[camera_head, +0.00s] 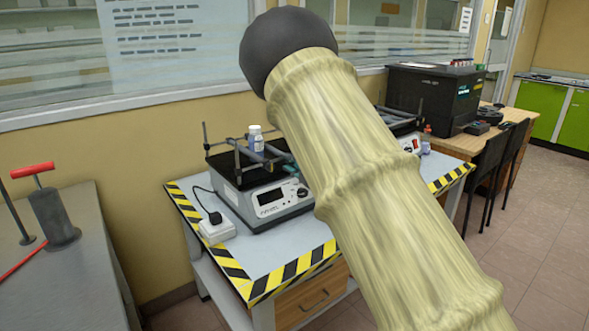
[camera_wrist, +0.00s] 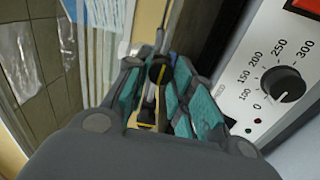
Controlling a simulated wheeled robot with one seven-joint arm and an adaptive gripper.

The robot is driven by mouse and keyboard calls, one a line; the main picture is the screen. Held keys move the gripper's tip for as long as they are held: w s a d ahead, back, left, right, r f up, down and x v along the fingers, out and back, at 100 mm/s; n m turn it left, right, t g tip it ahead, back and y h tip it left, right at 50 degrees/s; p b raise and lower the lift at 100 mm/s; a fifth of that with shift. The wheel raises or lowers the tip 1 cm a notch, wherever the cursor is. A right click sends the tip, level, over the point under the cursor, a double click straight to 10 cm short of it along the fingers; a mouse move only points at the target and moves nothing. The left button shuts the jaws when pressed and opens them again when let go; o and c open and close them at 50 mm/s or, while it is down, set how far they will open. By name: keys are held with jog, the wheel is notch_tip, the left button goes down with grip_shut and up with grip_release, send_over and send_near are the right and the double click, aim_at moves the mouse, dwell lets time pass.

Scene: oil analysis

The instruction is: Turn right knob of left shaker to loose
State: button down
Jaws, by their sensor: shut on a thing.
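The left shaker (camera_head: 268,200) stands on the table, with a black top platform, raised bars and a light front panel. A small bottle (camera_head: 256,139) stands upright among the bars. My gripper (camera_wrist: 157,88) is at the right end of the platform, its teal-padded fingers closed around a small dark knob (camera_wrist: 156,73). The knob is mostly covered by the fingers in the wrist view, and I cannot tell how tight it is. In the head view my arm and gripper hide the knob. The shaker's speed dial (camera_wrist: 283,85) shows beside the fingers in the wrist view.
A second shaker (camera_head: 409,146) stands to the right, mostly behind my arm. A white socket block (camera_head: 217,230) with a black plug sits left of the left shaker. The table (camera_head: 262,257) has striped edges. A red-handled device (camera_head: 50,205) stands on a metal bench at left.

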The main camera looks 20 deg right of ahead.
jog(key=shift+n, duration=0.3)
jog(key=c, duration=1.2)
grip_release()
jog(key=v, duration=1.2)
jog(key=shift+d, duration=0.1)
